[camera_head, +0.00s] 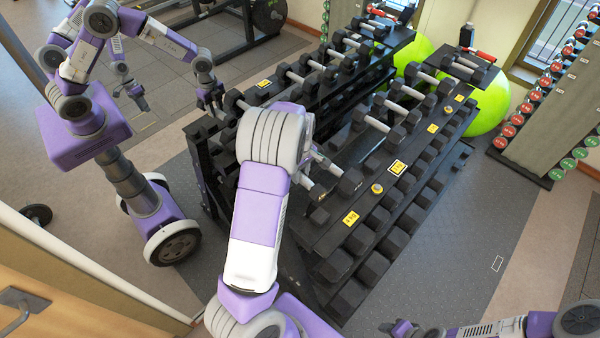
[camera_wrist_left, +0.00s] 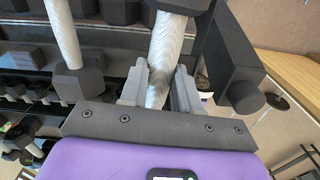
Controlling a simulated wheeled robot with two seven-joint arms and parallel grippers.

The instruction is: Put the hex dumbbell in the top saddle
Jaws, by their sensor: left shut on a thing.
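The hex dumbbell is in my left gripper. Its pale metal handle (camera_wrist_left: 166,62) runs between the two grey fingers in the left wrist view, and a dark head shows at the top of that view. My left gripper (camera_head: 320,165) is shut on the handle, at the near end of the black rack (camera_head: 330,236). My forearm and wrist hide part of the dumbbell and rack in the head view. The top saddle cannot be picked out clearly; I cannot tell whether the dumbbell touches it. My right gripper (camera_head: 402,328) is at the bottom edge, too small to read.
Several dumbbells line the rack tiers, and another handle (camera_wrist_left: 62,35) lies left of my gripper in the wrist view. Yellow labels (camera_head: 350,218) mark the rack. A purple robot (camera_head: 85,140) stands left. Green balls (camera_head: 490,105) are behind the rack. The floor right of it is clear.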

